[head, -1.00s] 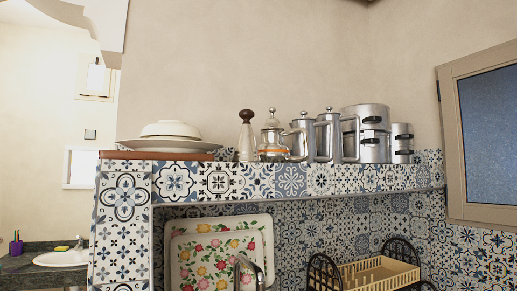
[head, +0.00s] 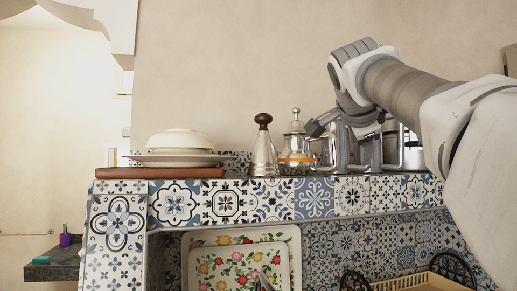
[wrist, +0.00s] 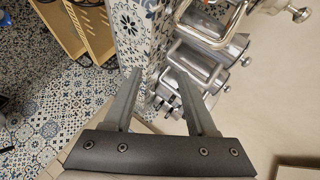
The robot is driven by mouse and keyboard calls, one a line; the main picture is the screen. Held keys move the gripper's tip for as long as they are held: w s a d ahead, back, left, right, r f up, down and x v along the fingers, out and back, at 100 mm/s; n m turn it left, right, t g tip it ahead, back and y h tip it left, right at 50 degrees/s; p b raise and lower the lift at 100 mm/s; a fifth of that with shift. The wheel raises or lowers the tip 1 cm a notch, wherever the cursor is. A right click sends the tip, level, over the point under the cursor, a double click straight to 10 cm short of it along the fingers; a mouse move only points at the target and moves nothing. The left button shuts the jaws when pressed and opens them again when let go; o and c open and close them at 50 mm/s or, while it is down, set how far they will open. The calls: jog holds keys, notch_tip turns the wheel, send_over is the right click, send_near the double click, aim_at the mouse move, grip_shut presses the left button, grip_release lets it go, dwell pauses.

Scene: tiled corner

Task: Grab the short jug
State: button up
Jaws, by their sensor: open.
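The short jug (head: 342,155) is a metal jug with a squared handle on the tiled shelf, partly hidden behind my arm in the head view. It also shows in the wrist view (wrist: 190,62), seen steeply, beyond the fingertips. A taller metal jug (head: 372,153) stands to its right. My gripper (wrist: 160,75) is open, with both fingers apart and nothing between them. In the head view my gripper (head: 316,128) is at jug-lid height, overlapping the jugs. I cannot tell how far it is from them.
Left of the jugs stand a glass pot with an orange band (head: 296,148) and a dark-topped metal bottle (head: 263,148). Plates and a bowl (head: 178,145) are farther left. Metal pots at the right are partly covered by my arm. A floral tray (head: 245,262) stands below.

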notch_tip(320, 180, up, 10)
jog(key=w+m+t+h+p, duration=0.1)
jog(key=w+m+t+h, duration=0.15)
jog(key=m, duration=0.25)
jog(key=p, duration=0.8)
send_over(346, 148)
jog(key=s+d, duration=0.2)
jog(key=d, duration=0.1)
jog(key=shift+d+f+m+g, duration=0.15)
jog(key=shift+f+g, duration=0.1)
jog(key=shift+f, duration=0.6)
jog(key=shift+d+f+m+g, duration=0.1)
jog(key=shift+f+m+g, duration=0.1)
jog(key=shift+f, duration=0.6)
jog(key=shift+s+a, duration=0.1)
grip_shut()
jog(key=shift+r, duration=0.1)
